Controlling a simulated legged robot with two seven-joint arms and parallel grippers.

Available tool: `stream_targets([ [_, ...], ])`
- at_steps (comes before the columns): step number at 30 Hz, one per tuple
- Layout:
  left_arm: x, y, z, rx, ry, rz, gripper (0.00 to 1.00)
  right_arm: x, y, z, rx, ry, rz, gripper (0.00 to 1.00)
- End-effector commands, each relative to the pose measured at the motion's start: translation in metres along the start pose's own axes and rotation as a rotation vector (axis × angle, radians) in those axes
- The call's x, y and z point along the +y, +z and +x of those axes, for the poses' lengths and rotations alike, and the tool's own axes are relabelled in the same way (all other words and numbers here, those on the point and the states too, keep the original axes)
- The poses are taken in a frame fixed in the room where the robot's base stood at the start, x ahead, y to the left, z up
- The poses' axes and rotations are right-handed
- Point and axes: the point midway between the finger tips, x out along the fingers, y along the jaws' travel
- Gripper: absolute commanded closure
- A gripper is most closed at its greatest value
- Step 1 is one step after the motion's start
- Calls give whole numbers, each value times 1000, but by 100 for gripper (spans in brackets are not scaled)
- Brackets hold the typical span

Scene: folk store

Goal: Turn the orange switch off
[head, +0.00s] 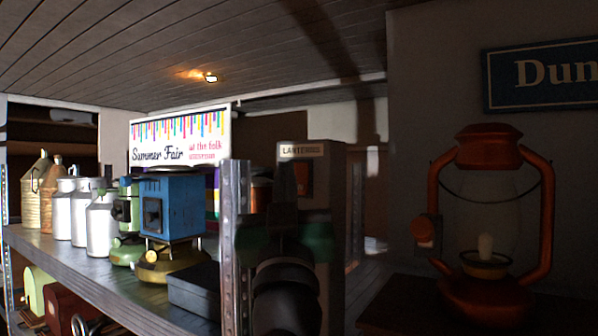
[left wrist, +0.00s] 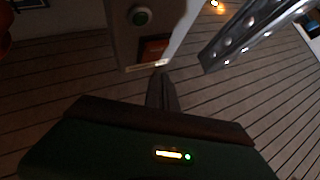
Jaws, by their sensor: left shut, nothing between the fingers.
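The orange switch (head: 304,178) is a small orange plate on the front of a tall grey cabinet labelled "LANTERNS" (head: 302,151). In the left wrist view the orange switch (left wrist: 154,50) shows near the top centre, partly in shadow. Which way it is set is too dark to tell. My left gripper (head: 286,168) is raised in front of the cabinet, its dark fingers just left of the switch and overlapping its edge. In the left wrist view the left gripper (left wrist: 161,70) is shut and empty, its tips just below the switch panel. I cannot tell whether they touch. My right gripper is out of view.
A metal shelf post (head: 235,245) stands close left of my left arm. The shelf (head: 95,270) holds milk cans, a blue stove (head: 170,205) and a dark box. A large orange lantern (head: 490,300) stands at the right.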

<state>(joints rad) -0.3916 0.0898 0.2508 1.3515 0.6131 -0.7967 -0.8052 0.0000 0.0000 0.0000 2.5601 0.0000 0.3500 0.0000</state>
Motion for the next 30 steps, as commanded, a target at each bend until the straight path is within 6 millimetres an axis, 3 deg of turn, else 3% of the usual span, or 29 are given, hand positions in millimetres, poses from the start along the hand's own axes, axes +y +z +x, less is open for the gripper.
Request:
stream_targets([
  [15, -24, -22, -34, 3, -1, 2, 100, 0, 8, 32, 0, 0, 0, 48],
  [30, -26, -25, -34, 0, 0, 1, 100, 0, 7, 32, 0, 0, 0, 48],
])
